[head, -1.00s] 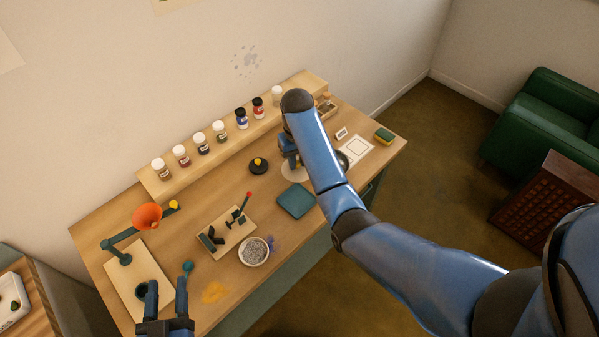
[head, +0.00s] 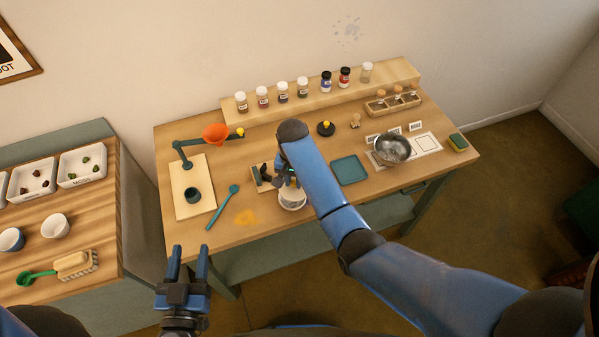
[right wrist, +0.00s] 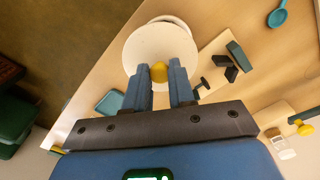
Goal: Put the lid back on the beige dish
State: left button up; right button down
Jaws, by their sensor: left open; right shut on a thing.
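The lid (right wrist: 150,45) is a pale cream disc with a yellow knob (right wrist: 158,72). My right gripper (right wrist: 161,75) is shut on the knob in the right wrist view. The beige dish (head: 292,201) stands near the table's front edge, below my right gripper (head: 287,179) in the head view. Part of the dish's rim (right wrist: 178,19) shows past the lid's far edge in the right wrist view. The lid covers most of the dish there; I cannot tell whether they touch. My left gripper (head: 188,252) is open and empty, in front of the table's front left.
A board with dark parts (right wrist: 220,68) lies close beside the dish. A black knobbed lid (head: 326,128) sits behind.

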aim_at(291, 186)
jog(key=shift+w+a+f+m, duration=0.1)
jog(key=shift+w+a+m, duration=0.1)
jog(key=shift+m, duration=0.2)
jog(key=shift+w+a+f+m, duration=0.25)
jog(key=shift+w+f+m, duration=0.15)
jog(key=shift+w, duration=0.2)
jog(key=shift+s+d+f+b, duration=0.15)
jog(key=shift+s+f+b, duration=0.25)
jog(key=shift+f+b, duration=0.5)
jog(key=f+b, duration=0.2)
jog(key=b, duration=0.1)
jog(key=shift+w+f, duration=0.2)
jog(key=shift+f, duration=0.1)
pick_arm(q)
jog(key=shift+w+a+f+b, duration=0.15)
jog(key=shift+f+b, duration=0.1)
jog(key=shift+f, duration=1.2)
jog(key=shift+w+a+f+b, duration=0.1)
jog(key=shift+f+b, duration=0.1)
jog(key=shift+f, duration=1.25)
pick_arm(e)
jog(key=shift+s+f, duration=0.1)
jog(key=shift+f, duration=0.6)
pick_arm(q)
jog(key=shift+w, duration=0.1)
jog(key=shift+r+p, duration=0.4)
jog(key=shift+p, duration=0.05)
pick_arm(e)
jog(key=shift+f, duration=0.15)
